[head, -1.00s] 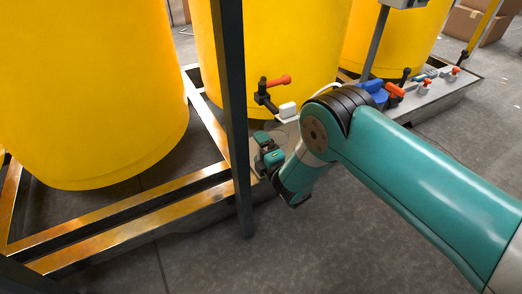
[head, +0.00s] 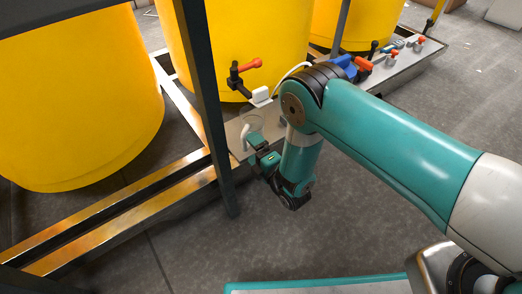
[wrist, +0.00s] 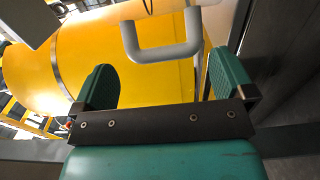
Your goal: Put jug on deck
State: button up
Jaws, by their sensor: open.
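A pale grey U-shaped handle (wrist: 162,48) shows in the wrist view, just beyond and between my fingertips. I take it to be the jug's; the jug's body is not clear. In the head view a pale curved piece (head: 245,134), likely the same handle, stands by the grey metal plate (head: 233,127) of the skid. My gripper (head: 262,160) is beside it, partly hidden by my arm. In the wrist view my gripper (wrist: 162,82) has its two teal fingers wide apart with nothing held. A flat teal-edged surface (head: 320,287), possibly the deck, shows at the bottom of the head view.
A dark upright post (head: 205,100) stands just left of my gripper. A tap with an orange handle (head: 247,67) and a white box (head: 261,96) sit before the yellow tank (head: 280,35). A steel frame rail (head: 130,220) runs lower left. The floor (head: 350,225) in front is clear.

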jog(key=shift+p+v, duration=0.4)
jog(key=shift+v, duration=1.3)
